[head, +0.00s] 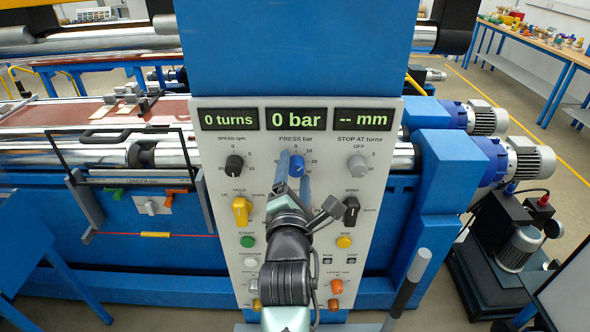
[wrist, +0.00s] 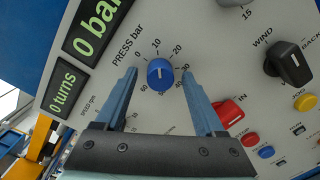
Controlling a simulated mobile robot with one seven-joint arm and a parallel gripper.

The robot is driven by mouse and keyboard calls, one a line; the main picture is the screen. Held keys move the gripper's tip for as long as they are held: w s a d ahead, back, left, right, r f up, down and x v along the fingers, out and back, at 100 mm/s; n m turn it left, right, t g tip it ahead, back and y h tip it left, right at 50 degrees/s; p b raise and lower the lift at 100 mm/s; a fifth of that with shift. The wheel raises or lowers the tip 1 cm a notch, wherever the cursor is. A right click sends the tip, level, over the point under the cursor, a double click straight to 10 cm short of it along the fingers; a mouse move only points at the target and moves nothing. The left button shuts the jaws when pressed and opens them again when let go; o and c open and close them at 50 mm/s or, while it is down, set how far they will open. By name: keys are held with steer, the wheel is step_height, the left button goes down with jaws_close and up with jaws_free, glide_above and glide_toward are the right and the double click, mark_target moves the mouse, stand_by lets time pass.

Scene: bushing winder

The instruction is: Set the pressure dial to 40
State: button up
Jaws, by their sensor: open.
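The pressure dial is a round blue knob (head: 297,165) under the label PRESS bar on the grey control panel (head: 222,285). In the wrist view the knob (wrist: 160,76) sits between my two blue fingers, with a gap on each side. A short white mark on it points up in that view, roughly toward the 10. The pressure display (head: 296,118) reads 0 bar. My gripper (head: 294,182) is open and empty, in front of the panel at the knob. In the head view my fingers and wrist hide part of the panel below the dial.
The black speed knob (head: 234,164) is left of the dial and the grey STOP AT knob (head: 358,164) right.

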jaws_close()
stand_by(0.4)
steer(key=shift+m, duration=0.3)
